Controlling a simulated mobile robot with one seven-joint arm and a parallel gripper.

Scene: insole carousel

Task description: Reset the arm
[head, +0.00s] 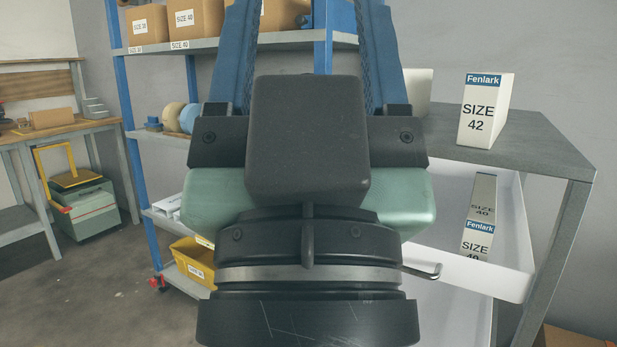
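My gripper (308,12) fills the middle of the head view, seen from behind its black and pale green body. Its two blue fingers stand well apart and point up and away. They run out of the top of the picture, so their tips are hidden. The gap between them shows only background shelving, with nothing held in the visible part. The rest of my arm is not seen beyond the black wrist at the bottom edge.
A blue-posted shelf (262,38) with cardboard boxes (196,18) stands behind. At right, a grey table (555,155) bears a Fenlark size 42 box (485,110); a white bin (520,268) below holds size 40 boxes. A workbench (60,130) stands far left, with open floor before it.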

